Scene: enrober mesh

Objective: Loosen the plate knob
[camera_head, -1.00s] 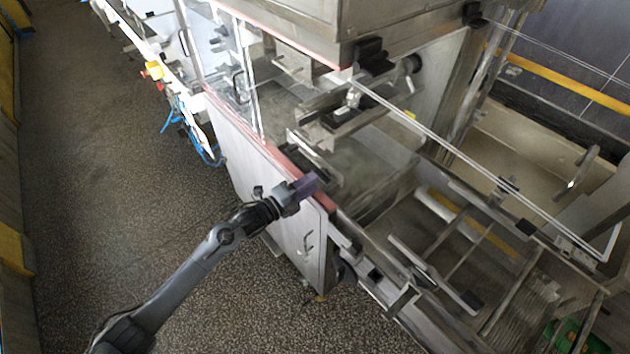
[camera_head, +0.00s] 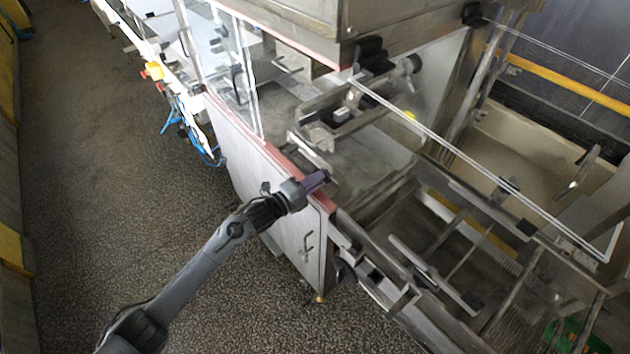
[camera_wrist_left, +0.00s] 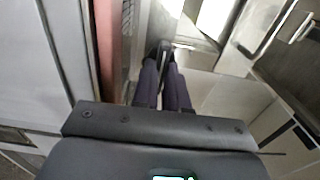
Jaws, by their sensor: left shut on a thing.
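My left gripper (camera_head: 326,176) reaches over the red-edged side wall of the machine in the head view. In the left wrist view its two purple fingers (camera_wrist_left: 165,62) converge and are shut on a small dark piece, which I take to be the plate knob (camera_wrist_left: 165,46). The fingers and the low resolution hide most of the knob. A bright metal part lies just beyond the fingertips in the wrist view. My right gripper is in neither view.
The red edge (camera_head: 285,165) of the white side panel (camera_head: 250,165) runs beside my left wrist. Metal bars and brackets (camera_head: 345,115) stand beyond the fingertips. An open frame with rails (camera_head: 440,270) lies to the right. The speckled floor (camera_head: 110,190) at left is clear.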

